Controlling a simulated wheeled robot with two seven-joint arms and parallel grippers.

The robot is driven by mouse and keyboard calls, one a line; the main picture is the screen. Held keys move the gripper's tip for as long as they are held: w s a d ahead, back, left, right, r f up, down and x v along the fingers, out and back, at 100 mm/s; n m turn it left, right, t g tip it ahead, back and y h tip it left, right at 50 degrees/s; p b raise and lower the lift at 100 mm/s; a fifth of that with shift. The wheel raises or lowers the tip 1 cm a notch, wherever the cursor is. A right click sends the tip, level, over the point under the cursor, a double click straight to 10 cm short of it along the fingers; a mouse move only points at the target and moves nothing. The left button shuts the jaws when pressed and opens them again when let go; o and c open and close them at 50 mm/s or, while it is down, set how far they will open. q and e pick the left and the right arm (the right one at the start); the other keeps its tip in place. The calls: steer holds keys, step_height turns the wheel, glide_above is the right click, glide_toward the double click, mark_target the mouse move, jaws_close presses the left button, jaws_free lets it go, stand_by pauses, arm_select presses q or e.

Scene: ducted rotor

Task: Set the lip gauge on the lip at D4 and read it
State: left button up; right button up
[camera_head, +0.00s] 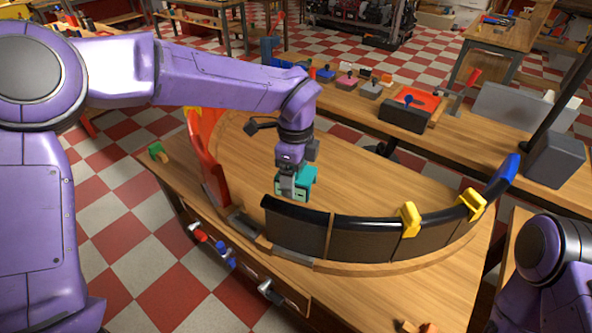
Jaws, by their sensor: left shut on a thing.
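My left gripper (288,196) is shut on a teal block-like tool, which looks like the lip gauge (308,178). It holds the gauge above the wooden table, just behind the left end of the curved dark duct wall (345,242). The gauge looks apart from the wall's rounded black lip (335,221). I cannot read its face or make out a D4 mark. Two yellow clips (410,219) (471,204) sit over the lip further right, and its far right end is blue (508,172). My right gripper is not in view; only part of that arm shows.
A red curved piece (207,160) stands at the table's left. A small green item (156,152) lies near the left edge. Coloured-handled tools (225,256) hang on the table's front. A back bench (455,140) holds several small parts. The wooden top (370,183) inside the curve is mostly clear.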

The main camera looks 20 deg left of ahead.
mark_target(295, 207)
arm_select(q)
steer(key=shift+a+f+b, duration=0.1)
steer(key=shift+f+b, duration=0.15)
steer(key=shift+b, duration=0.2)
step_height(295, 207, down, 9)
steer(key=b, duration=0.8)
steer(key=shift+f+b, duration=0.3)
steer(key=shift+b, duration=0.25)
steer(key=o, duration=1.1)
steer(key=shift+r, duration=0.15)
step_height(295, 207, up, 10)
steer(key=shift+r+b, duration=0.2)
steer(key=shift+b, duration=0.25)
